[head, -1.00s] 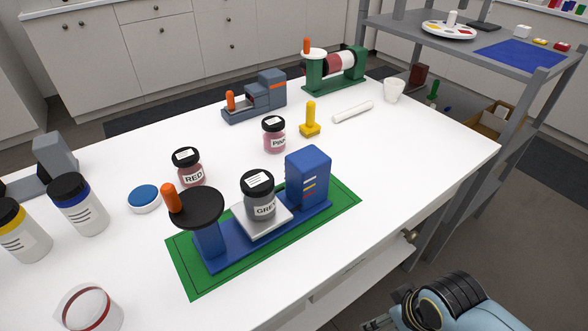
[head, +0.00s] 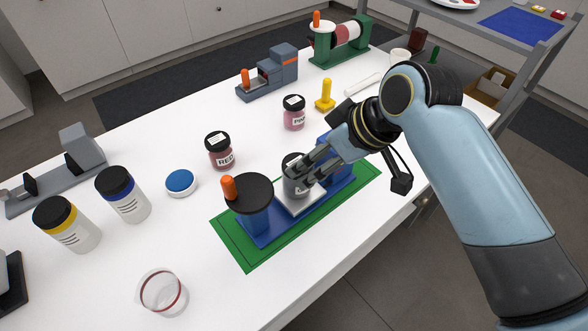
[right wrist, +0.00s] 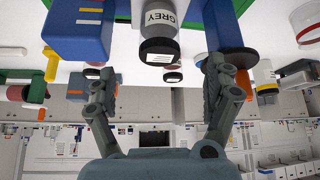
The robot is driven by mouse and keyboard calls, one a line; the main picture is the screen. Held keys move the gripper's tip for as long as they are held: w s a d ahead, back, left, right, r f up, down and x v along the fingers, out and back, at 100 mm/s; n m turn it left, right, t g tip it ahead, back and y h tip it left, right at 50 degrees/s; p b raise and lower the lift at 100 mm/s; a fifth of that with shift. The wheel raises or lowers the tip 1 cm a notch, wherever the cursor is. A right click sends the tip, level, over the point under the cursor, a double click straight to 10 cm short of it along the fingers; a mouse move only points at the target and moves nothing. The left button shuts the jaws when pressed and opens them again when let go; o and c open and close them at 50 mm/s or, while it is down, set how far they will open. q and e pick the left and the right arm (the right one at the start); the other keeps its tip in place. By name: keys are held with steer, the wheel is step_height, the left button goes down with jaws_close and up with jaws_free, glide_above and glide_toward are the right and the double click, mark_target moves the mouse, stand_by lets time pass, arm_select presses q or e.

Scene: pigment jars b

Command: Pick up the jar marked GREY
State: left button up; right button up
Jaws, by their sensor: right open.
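The jar marked GREY (head: 292,184) has a dark lid. It stands upright on a white plate (head: 303,206) of a blue fixture, between a black disc with an orange knob (head: 229,187) and a blue block (head: 341,178). My right gripper (head: 299,170) is open, its fingers over the jar in the head view and hiding part of its lid and label. In the right wrist view the GREY jar (right wrist: 159,14) appears inverted, beyond the open fingers (right wrist: 161,80), with no visible contact. My left gripper is not in view.
A green mat (head: 240,250) lies under the fixture. Jars marked RED (head: 221,157) and PINK (head: 293,118) stand behind it. A blue-lidded dish (head: 181,182), two pigment bottles (head: 124,197) and a clear cup (head: 161,292) are to the left.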

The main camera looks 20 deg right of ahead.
mark_target(297, 177)
steer(key=x, duration=1)
steer(key=shift+s+d+f+b, duration=0.1)
steer(key=shift+f+b, duration=0.2)
steer(key=shift+f, duration=0.1)
steer(key=c, duration=1.3)
